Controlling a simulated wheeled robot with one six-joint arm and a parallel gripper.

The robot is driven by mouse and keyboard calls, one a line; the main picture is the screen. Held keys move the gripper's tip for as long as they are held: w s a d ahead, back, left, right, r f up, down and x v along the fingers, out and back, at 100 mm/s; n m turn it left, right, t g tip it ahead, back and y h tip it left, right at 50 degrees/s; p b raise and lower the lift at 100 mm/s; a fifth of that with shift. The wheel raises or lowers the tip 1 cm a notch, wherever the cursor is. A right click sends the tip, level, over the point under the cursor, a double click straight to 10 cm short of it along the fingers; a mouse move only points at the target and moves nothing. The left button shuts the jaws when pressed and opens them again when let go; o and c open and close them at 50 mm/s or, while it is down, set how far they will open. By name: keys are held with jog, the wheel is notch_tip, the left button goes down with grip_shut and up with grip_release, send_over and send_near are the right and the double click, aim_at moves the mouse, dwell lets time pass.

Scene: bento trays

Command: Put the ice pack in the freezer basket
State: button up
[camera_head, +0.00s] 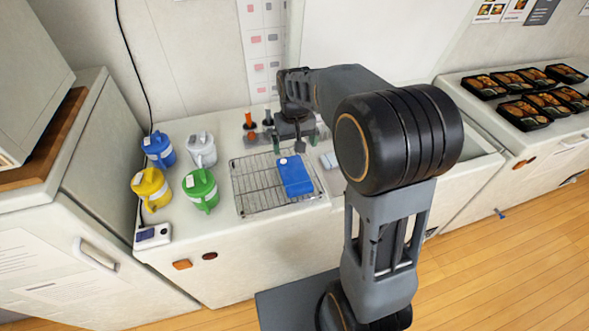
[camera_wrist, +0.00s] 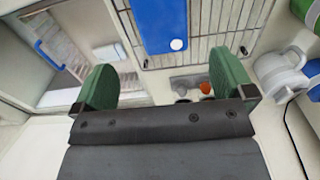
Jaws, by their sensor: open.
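The blue ice pack (camera_head: 296,177) lies on a wire rack (camera_head: 246,184) on the white counter; its white cap end faces my gripper. In the wrist view the ice pack (camera_wrist: 157,18) shows at the top, beyond and between the green fingers. My gripper (camera_head: 297,145) is open and empty, behind the pack and apart from it. Its fingers (camera_wrist: 163,75) are spread wide in the wrist view. The wrist view shows an open freezer well at the left with what looks like a wire basket (camera_wrist: 72,50) inside. In the head view my arm hides most of that area.
Blue (camera_head: 158,148), white (camera_head: 201,150), yellow (camera_head: 150,188) and green (camera_head: 200,190) jugs stand left of the rack. A small white device (camera_head: 152,235) sits at the counter's left front. Several bento trays (camera_head: 523,113) fill the right counter. Small orange and grey items stand behind the rack.

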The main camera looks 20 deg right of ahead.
send_over(294, 172)
notch_tip(294, 172, down, 8)
jog(key=shift+f+p, duration=0.1)
jog(key=shift+p, duration=0.25)
jog(key=shift+f+p, duration=0.7)
jog(key=shift+f, duration=2)
jog(key=c, duration=0.9)
jog(key=shift+r, duration=0.15)
